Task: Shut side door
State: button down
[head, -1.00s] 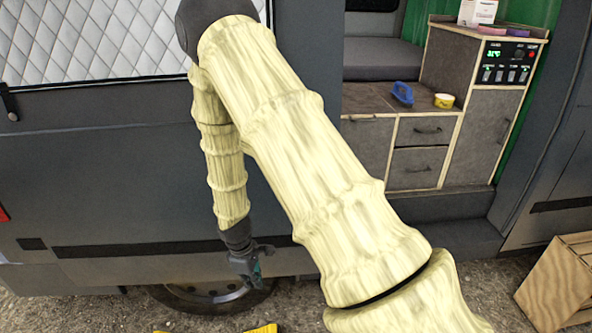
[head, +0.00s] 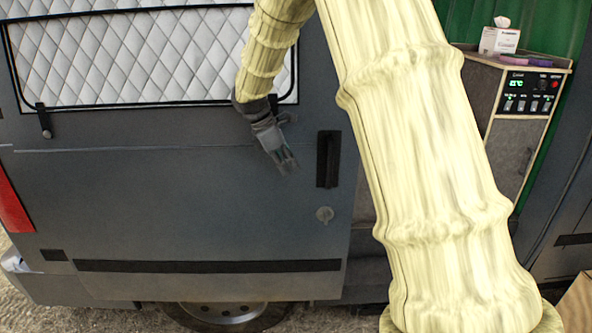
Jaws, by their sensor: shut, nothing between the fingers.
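The side door (head: 190,215) is a grey sliding panel with a quilted window cover and a dark strip along its bottom. My gripper (head: 287,168) is shut and empty, pointing down in front of the door, left of the handle. It appears apart from the handle; whether it touches the panel I cannot tell.
A cabinet (head: 522,128) with a lit control panel and a tissue box (head: 498,40) stands inside the opening. A wheel (head: 228,315) shows under the door on gravel. A wooden crate (head: 577,305) is at the lower right.

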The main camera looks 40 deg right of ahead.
aim_at(315, 184)
jog(key=s+d+f, duration=0.1)
jog(key=d+f, duration=0.1)
jog(key=s+d+f+p, duration=0.1)
jog(key=d+f, duration=0.1)
jog(key=s+d+f+p, duration=0.1)
jog(key=d+f, duration=0.1)
jog(key=f, duration=0.1)
jog(key=shift+s, duration=0.15)
jog(key=shift+s+d, duration=0.15)
jog(key=shift+d, duration=0.1)
jog(key=shift+d, duration=0.2)
jog(key=shift+s+r, duration=0.1)
